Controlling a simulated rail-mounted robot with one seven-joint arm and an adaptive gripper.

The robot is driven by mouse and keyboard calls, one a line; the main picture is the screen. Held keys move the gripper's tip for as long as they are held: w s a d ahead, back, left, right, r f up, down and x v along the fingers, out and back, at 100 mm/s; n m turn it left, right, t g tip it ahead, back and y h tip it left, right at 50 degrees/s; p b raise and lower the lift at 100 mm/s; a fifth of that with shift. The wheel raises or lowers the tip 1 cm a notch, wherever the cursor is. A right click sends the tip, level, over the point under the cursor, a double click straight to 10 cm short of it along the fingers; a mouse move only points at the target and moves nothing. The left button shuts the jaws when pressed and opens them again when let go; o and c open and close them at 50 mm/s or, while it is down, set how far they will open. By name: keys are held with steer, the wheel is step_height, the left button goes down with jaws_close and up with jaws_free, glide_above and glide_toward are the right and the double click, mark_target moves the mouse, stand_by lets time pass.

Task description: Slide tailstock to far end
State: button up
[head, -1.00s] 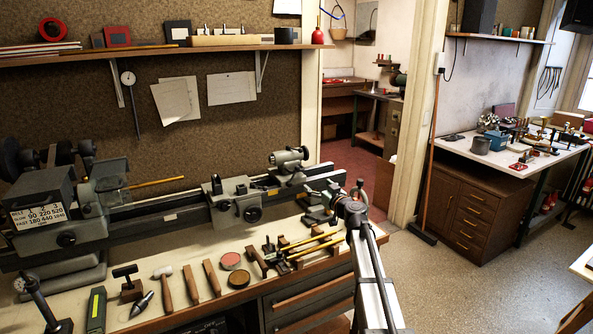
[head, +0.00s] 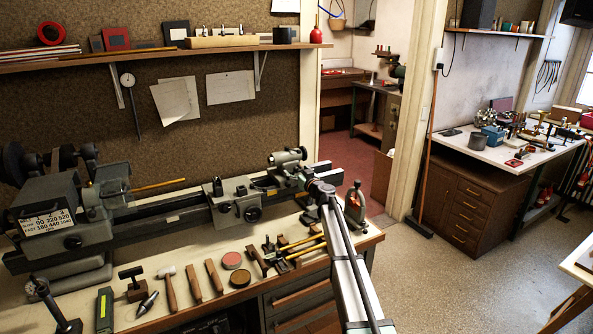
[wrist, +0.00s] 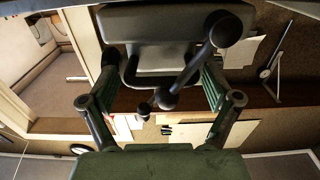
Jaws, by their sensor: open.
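The tailstock (head: 287,158) is a grey metal unit near the right end of the long lathe bed (head: 175,212). In the head view my arm reaches up to just right of it, and my gripper is largely hidden there. In the wrist view my gripper (wrist: 160,82) is open, its two linked fingers spread left and right. A dark grey block (wrist: 178,50), likely the tailstock, shows between and beyond the fingers. A dark lever with rounded ends (wrist: 192,62) crosses in front of this block. I cannot tell whether the fingers touch it.
The carriage (head: 236,200) sits on the bed left of the tailstock, and the headstock (head: 45,210) is at the far left. Hand tools, including a hammer (head: 168,285), lie along the bench front. A small red-and-grey device (head: 355,208) stands at the bench's right end.

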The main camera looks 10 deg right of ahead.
steer(key=shift+w, duration=0.1)
steer(key=c, duration=1.4)
steer(key=shift+w+d+f+b, duration=0.25)
steer(key=shift+d+b, duration=0.15)
steer(key=shift+b, duration=0.4)
steer(key=w+d+b, duration=0.4)
steer(key=d+b, duration=0.7)
steer(key=b, duration=0.1)
steer(key=shift+r, duration=0.3)
steer(key=shift+s, duration=0.1)
steer(key=o, duration=1.4)
